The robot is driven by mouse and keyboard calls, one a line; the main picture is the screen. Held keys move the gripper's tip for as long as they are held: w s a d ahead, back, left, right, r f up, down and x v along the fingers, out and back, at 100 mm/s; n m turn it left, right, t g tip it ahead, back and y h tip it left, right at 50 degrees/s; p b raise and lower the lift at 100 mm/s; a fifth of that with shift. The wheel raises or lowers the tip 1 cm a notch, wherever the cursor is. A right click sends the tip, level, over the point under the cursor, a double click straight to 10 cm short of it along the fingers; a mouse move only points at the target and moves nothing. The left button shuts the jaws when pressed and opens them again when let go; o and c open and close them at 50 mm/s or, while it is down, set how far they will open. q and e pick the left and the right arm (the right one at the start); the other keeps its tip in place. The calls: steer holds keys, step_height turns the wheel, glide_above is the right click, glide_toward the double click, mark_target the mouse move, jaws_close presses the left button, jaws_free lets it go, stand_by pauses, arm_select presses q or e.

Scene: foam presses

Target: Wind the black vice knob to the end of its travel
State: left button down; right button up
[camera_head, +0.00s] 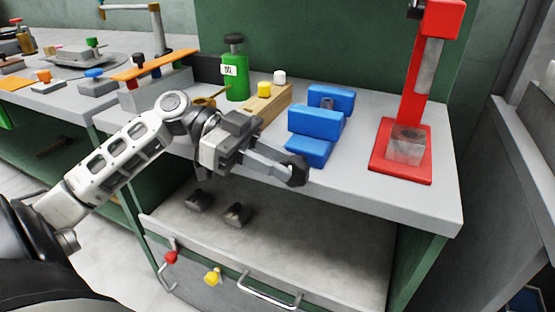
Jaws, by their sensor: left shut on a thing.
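The blue vice (315,122) stands on the grey bench top, with its jaws towards the back and its lower block near the front edge. The black vice knob (298,172) is at the front of the vice, partly covered by my fingers. My left gripper (288,169) reaches in from the left and is shut on the knob. The exact fit of the fingers around the knob is hard to make out. My right gripper is not in view.
A red press (413,90) with a clear block stands to the right. A green bottle (235,75) and a wooden block (266,104) with yellow and white knobs stand behind my left arm. Below, a shelf (300,235) holds two dark blocks.

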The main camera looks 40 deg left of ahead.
arm_select(q)
steer(key=c, duration=1.2)
jaws_free()
steer(key=shift+c, duration=0.2)
steer(key=shift+y, duration=0.3)
